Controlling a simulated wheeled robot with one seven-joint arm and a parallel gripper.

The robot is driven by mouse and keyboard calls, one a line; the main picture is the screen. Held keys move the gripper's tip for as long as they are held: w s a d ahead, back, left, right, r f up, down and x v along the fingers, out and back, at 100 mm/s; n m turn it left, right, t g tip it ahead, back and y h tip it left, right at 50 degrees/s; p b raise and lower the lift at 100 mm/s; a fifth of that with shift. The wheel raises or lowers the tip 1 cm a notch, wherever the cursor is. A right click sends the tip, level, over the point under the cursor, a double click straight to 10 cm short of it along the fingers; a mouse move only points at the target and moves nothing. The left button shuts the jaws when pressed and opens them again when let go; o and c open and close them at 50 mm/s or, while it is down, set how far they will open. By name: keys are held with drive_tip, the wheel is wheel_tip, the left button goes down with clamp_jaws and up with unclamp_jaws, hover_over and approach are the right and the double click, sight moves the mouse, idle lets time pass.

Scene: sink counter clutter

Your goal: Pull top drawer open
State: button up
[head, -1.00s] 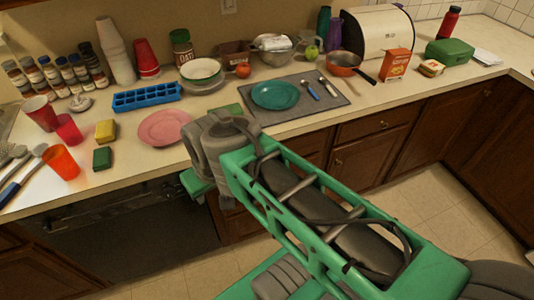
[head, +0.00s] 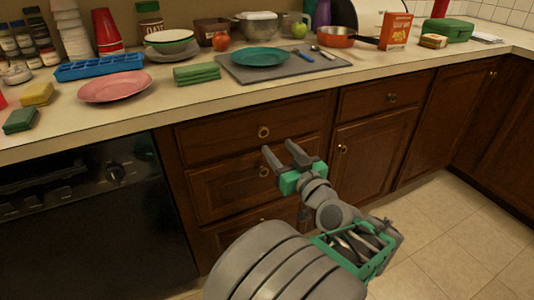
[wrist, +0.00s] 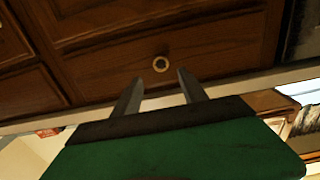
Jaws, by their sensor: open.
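The top drawer (head: 225,132) is a dark wooden front just under the counter edge, flush with the cabinet. Its round brass knob (head: 263,132) is at its middle. My gripper (head: 279,148) is open and empty, its fingers pointing at the drawer front, just below and right of the knob in the head view. In the wrist view the picture is turned over, with the counter edge below the top drawer (wrist: 105,82). There the knob (wrist: 160,64) shows beyond and between the spread fingertips (wrist: 160,77), apart from both.
A lower drawer (head: 225,188) with its own knob is right below. Another drawer (head: 370,97) and cabinet doors are to the right. A black dishwasher (head: 80,225) is to the left. The counter edge (head: 200,122) overhangs above, with dishes behind it. The floor (head: 450,240) at right is clear.

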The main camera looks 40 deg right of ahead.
sight(264, 133)
drive_tip(key=x, duration=0.7)
drive_tip(key=shift+w+r, duration=0.15)
drive_tip(key=shift+w, duration=0.1)
drive_tip(key=shift+c, duration=0.2)
clamp_jaws()
idle(0.8)
